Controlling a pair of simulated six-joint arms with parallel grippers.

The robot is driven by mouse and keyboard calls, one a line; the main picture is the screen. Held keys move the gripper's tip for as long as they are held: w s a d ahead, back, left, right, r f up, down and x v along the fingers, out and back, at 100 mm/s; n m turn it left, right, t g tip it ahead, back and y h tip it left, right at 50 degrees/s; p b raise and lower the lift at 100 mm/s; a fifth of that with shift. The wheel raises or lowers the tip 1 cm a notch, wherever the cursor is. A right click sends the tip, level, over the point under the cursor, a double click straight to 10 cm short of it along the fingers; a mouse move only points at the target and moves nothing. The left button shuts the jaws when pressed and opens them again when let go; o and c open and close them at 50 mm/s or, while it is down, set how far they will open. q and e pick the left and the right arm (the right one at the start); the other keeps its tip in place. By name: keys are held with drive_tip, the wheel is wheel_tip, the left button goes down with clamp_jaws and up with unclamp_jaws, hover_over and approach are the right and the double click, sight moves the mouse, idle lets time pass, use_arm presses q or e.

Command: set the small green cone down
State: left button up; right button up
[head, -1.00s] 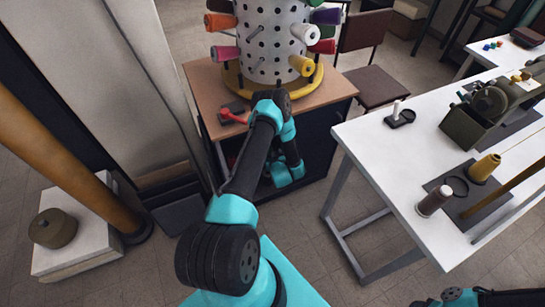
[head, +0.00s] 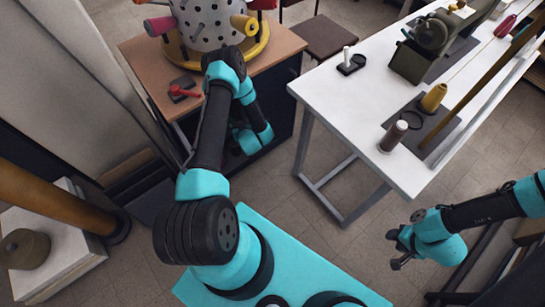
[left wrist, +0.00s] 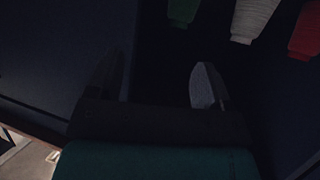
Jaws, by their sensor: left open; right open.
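A green cone (left wrist: 183,11) shows at the top edge of the dark left wrist view, partly cut off. I cannot tell whether it is the small one. My left gripper (left wrist: 157,78) is open in that view, its two fingers apart with nothing seen between them. The green cone is beyond the fingertips, apart from them. In the head view my left arm bends down in front of the dark cabinet, and its gripper is hidden there.
A wooden-topped cabinet (head: 140,60) carries a perforated drum (head: 210,25) with cones and a red-handled tool (head: 184,93). The white table (head: 345,105) holds an olive cone (head: 433,98) and a brown spool (head: 393,136). White (left wrist: 250,18) and red (left wrist: 306,32) cones are near the green one.

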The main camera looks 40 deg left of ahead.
use_arm(q)
drive_tip(key=d+r+m+h, duration=0.25)
drive_tip(key=d+h, duration=0.25)
drive_tip(key=d, duration=0.4)
drive_tip(key=d+r+m+h, duration=0.2)
drive_tip(key=d+r+h, duration=0.15)
drive_tip(key=d, duration=0.65)
drive_tip(key=s+d+r+m+g+h, duration=0.2)
drive_tip(key=s+d+r+g+h, duration=0.1)
drive_tip(key=s+d, duration=0.3)
drive_tip(key=s+d+r+m+g+h, duration=0.3)
drive_tip(key=s+d+r, duration=0.2)
drive_tip(key=s+d, duration=0.2)
drive_tip(key=shift+s+d, duration=0.3)
drive_tip(key=shift+s, duration=0.2)
